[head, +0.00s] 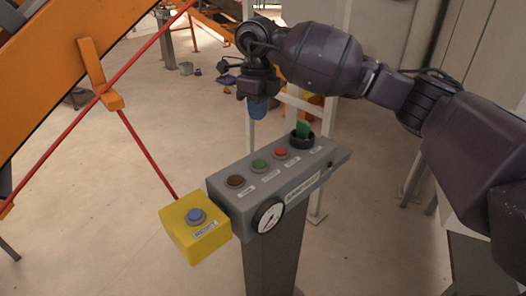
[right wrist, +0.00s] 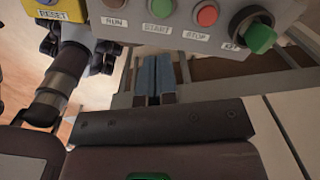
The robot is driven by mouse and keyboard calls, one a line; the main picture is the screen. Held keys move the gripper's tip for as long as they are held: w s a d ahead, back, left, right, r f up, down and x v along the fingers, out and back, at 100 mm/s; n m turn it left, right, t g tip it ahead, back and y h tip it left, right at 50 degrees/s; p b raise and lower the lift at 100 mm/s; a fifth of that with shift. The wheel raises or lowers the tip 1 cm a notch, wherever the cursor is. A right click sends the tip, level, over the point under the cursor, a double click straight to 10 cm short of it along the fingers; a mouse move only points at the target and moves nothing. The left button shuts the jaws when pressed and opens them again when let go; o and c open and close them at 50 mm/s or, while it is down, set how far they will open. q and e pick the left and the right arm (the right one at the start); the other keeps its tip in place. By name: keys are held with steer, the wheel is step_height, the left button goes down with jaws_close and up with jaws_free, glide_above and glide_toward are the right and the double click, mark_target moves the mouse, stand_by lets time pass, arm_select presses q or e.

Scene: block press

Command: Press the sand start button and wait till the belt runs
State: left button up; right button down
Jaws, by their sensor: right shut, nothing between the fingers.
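A grey control panel (head: 222,193) on a post carries a row of buttons. A brown button (head: 235,181) is at its left, then a green button (head: 259,166) and a red button (head: 281,153). In the right wrist view the label RUN goes with the brown button (right wrist: 118,3), START with the green button (right wrist: 159,7) and STOP with the red button (right wrist: 206,15). No plainly sand-coloured button shows. My right gripper (head: 257,108) is shut and empty, with blue fingers pointing down, apart from the buttons. Its fingers also show in the right wrist view (right wrist: 155,75). My left gripper is not visible.
A yellow box (head: 188,242) with a blue button (head: 195,216), labelled RESET, joins the panel's left end. A green selector knob (head: 303,130) stands at the right end, and a gauge (head: 269,215) is on the front. An orange frame (head: 60,68) with red bars is at left.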

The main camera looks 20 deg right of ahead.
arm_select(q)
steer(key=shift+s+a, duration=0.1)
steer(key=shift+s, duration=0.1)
arm_select(e)
glide_toward(259, 163)
step_height(259, 163, down, 7)
steer(key=shift+w+f+p, duration=0.1)
steer(key=shift+f+p, duration=0.15)
steer(key=shift+p, duration=0.2)
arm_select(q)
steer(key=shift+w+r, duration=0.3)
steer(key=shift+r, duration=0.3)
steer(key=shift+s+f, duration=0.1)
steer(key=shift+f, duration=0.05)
arm_select(e)
steer(key=shift+f, duration=0.1)
